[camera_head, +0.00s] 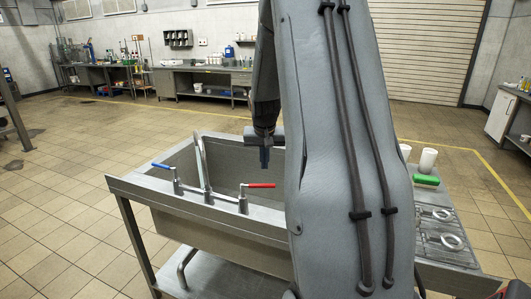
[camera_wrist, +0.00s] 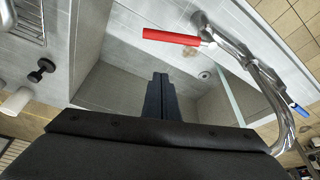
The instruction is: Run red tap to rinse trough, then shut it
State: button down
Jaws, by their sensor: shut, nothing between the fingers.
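The red tap (camera_head: 262,185) stands on the front ledge of the steel trough (camera_head: 220,228), its lever pointing right. In the wrist view the red lever (camera_wrist: 171,36) lies above the fingertips in the picture and looks apart from them. The blue tap (camera_head: 163,167) is on the left, with the curved spout (camera_head: 201,165) between them. No running water can be made out. My gripper (camera_head: 264,164) points down over the trough, behind the red lever. In the wrist view my gripper (camera_wrist: 160,78) has its fingers together and empty. My arm hides the trough's right part.
The spout (camera_wrist: 270,85) rises close to the red lever. The floor left of the sink is clear.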

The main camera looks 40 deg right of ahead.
jog(key=shift+s+a+f+p, duration=0.35)
jog(key=shift+f+p, duration=0.15)
jog(key=shift+f, duration=0.2)
jog(key=shift+s+a+f+p, duration=0.2)
jog(key=shift+s+f+p, duration=0.25)
jog(key=shift+f, duration=0.3)
jog(key=shift+s+a+f+p, duration=0.3)
jog(key=shift+f+p, duration=0.25)
jog(key=shift+f, duration=0.15)
jog(key=shift+f+b, duration=0.1)
jog(key=shift+b, duration=0.5)
